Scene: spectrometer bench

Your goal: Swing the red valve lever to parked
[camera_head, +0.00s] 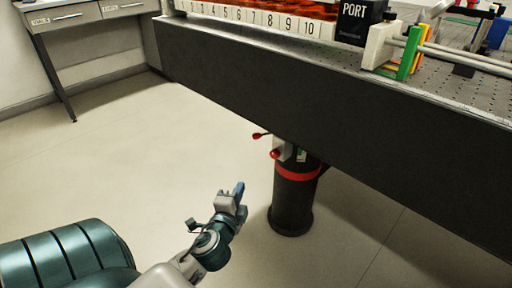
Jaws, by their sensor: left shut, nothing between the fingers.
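The red valve lever (259,135) sticks out to the left from a grey valve body (283,149) on the dark table leg, below the bench edge. A round red knob (275,154) shows on the front of the same body. My left gripper (240,190) is shut and empty, in front of and below the lever, to the left of the leg. It is apart from the lever and the leg. My right gripper is not in view.
The dark bench (330,95) runs across above the leg (292,205), with a numbered strip (255,18), a PORT box (356,22) and optics on top. A drawer desk (85,14) stands at the back left. The floor (150,150) left of the leg is clear.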

